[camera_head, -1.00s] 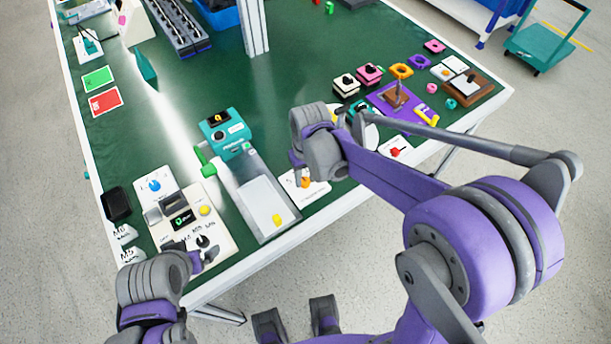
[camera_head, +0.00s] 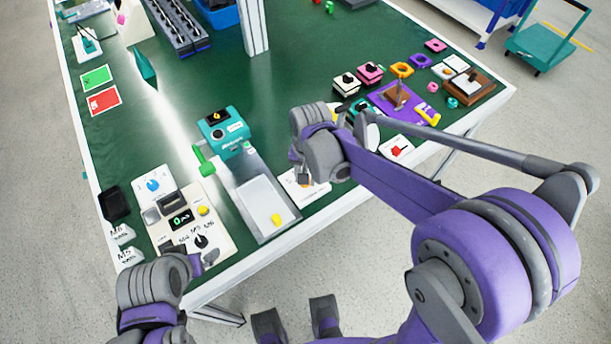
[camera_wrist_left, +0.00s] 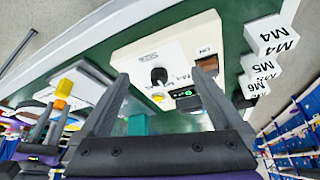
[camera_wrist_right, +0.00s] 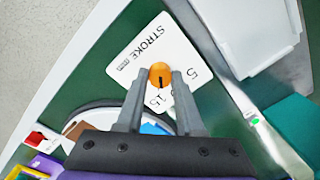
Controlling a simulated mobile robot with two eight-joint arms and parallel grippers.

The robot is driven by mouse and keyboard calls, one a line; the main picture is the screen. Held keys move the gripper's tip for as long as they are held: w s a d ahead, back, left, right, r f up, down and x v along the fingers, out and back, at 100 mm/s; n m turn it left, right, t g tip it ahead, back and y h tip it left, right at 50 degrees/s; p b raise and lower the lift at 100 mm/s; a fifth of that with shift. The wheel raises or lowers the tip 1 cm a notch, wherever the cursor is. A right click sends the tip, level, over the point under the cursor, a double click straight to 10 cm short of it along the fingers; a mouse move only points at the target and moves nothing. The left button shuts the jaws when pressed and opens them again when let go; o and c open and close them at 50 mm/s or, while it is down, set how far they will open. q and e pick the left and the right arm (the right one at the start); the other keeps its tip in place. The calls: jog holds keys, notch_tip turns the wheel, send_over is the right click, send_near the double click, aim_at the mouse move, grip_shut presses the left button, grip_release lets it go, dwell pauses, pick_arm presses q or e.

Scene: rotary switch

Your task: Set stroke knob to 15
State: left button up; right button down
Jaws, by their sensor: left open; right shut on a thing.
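The stroke knob (camera_wrist_right: 160,74) is a small orange dial with a dark pointer line, on a white card (camera_wrist_right: 135,55) printed STROKE. The pointer line runs toward the lower part of the card. The 15 label (camera_wrist_right: 152,98) is between my right fingers and the 5 label is to their right; other marks are hidden. My right gripper (camera_wrist_right: 160,76) is shut on the knob, one finger on each side. In the head view my right gripper (camera_head: 303,180) covers the knob on the card (camera_head: 308,192). My left gripper (camera_wrist_left: 162,78) is open and empty above a white control panel (camera_wrist_left: 140,58).
The panel has a black knob (camera_wrist_left: 158,75) and a green display (camera_wrist_left: 188,93). A grey tray (camera_head: 262,205) and teal machine (camera_head: 224,133) stand left of the card. A card with a red knob (camera_head: 397,148) lies to its right.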

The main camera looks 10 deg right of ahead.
pick_arm(q)
jog(key=shift+f, duration=0.1)
pick_arm(e)
jog(key=shift+m, duration=0.8)
jog(key=c, duration=0.5)
grip_release()
jog(key=shift+c, duration=0.2)
pick_arm(q)
jog(key=shift+w+r+p, duration=0.1)
jog(key=shift+r+p, duration=0.4)
jog(key=shift+r, duration=0.15)
pick_arm(e)
notch_tip(320, 180, up, 11)
jog(key=shift+s+d, duration=0.15)
jog(key=shift+s, duration=0.05)
jog(key=shift+f, duration=0.1)
